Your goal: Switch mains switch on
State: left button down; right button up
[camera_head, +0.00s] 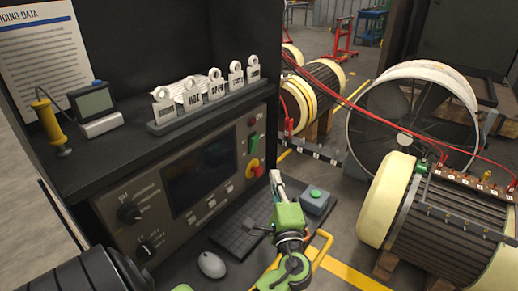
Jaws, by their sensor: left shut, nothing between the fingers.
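The grey control panel (193,190) stands under the shelf. A red and yellow control (254,166), which looks like the mains switch, sits at its right end; its label and position are too small to read. A green button (254,143) and a red one (252,122) are above it. Two black knobs, an upper one (130,212) and a lower one (147,250), are at the panel's left. My left gripper (276,176), green with pale fingertips, is shut and empty, just right of and slightly below the red and yellow control. I see no contact. My right gripper is out of view.
A keyboard (240,228), mouse (211,265) and grey box with a green button (315,200) lie on the dark desk. The shelf above holds a rack of tags (210,108) and a small meter (97,103). A large rotor (450,222) stands at right.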

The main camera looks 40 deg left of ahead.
pick_arm(q)
jog(key=p, duration=0.5)
send_near(257, 138)
jog(key=w+a, duration=0.3)
jog(key=w, duration=0.1)
jog(key=shift+a+r, duration=0.35)
jog(key=shift+a, duration=0.35)
jog(key=shift+a+f, duration=0.1)
jog(key=shift+p, duration=0.3)
jog(key=shift+r+p, duration=0.25)
jog(key=shift+p, duration=0.05)
jog(key=shift+n, duration=0.3)
